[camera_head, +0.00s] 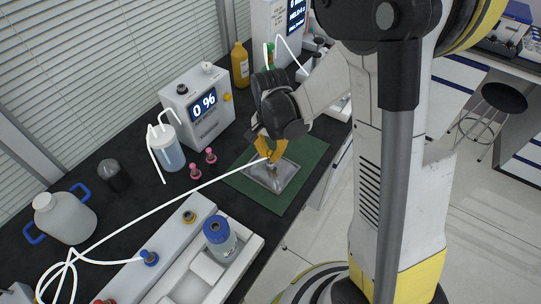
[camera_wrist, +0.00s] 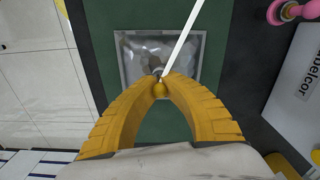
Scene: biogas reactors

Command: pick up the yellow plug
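The bag lies on a green mat (camera_head: 290,200). A white tube (camera_wrist: 182,42) runs to the plug's place at the fingertips.
Two pink stoppers (camera_head: 210,156), a capped bottle (camera_head: 168,147) and a white rack (camera_head: 185,255) with a blue-lidded bottle (camera_head: 220,238) stand to the left. The tube crosses the dark bench.

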